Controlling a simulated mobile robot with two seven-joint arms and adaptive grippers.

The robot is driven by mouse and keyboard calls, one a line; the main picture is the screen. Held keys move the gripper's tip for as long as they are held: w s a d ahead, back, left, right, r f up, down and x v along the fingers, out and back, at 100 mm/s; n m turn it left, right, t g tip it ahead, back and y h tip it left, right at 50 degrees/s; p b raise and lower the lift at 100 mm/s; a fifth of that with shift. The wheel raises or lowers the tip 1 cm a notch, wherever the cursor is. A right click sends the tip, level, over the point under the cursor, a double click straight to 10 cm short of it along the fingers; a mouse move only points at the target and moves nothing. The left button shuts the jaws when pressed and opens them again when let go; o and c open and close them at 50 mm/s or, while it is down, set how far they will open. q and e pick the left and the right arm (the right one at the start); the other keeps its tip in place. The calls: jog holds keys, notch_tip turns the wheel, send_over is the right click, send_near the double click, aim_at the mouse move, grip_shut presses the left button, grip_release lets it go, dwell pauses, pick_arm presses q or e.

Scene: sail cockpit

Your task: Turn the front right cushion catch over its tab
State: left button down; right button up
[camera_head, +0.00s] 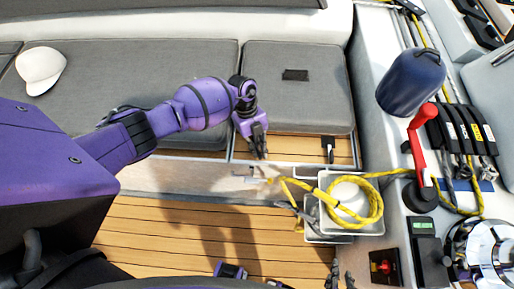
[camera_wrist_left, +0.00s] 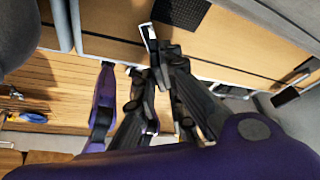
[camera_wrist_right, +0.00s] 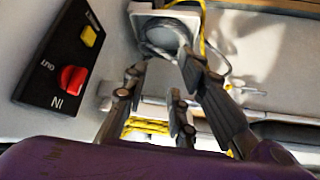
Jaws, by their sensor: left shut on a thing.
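My left gripper (camera_head: 258,152) is at the front edge of the wooden seat base, below the right grey cushion (camera_head: 295,85). In the left wrist view its fingers are closed together (camera_wrist_left: 160,50) on a small dark catch with a pale end (camera_wrist_left: 148,33), partly hidden by the fingertips. A second black catch (camera_head: 328,148) lies on the wood farther right; it also shows in the left wrist view (camera_wrist_left: 287,96). I cannot tell which one is the named catch, nor make out a tab. My right gripper (camera_wrist_right: 163,68) is open and empty, below the white tray.
A white tray (camera_head: 312,228) holding coiled yellow rope (camera_head: 375,200) stands right of my left gripper. A black switch panel (camera_wrist_right: 65,65) is beside my right gripper.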

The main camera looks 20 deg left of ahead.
pick_arm(q)
jog(key=m+b, duration=0.1)
jog(key=m, duration=0.1)
jog(key=shift+f+m+g+y, duration=0.15)
jog(key=shift+m+g+y, duration=0.25)
jog(key=m+y, duration=0.1)
jog(key=m, duration=0.1)
jog(key=shift+d+m+g+b, duration=0.1)
jog(key=shift+m+g+b, duration=0.2)
jog(key=shift+m, duration=0.4)
jog(key=c, duration=1.9)
grip_release()
jog(key=shift+o, duration=0.3)
jog(key=shift+w, duration=0.1)
jog(key=shift+w+r, duration=0.1)
jog(key=shift+r, duration=0.1)
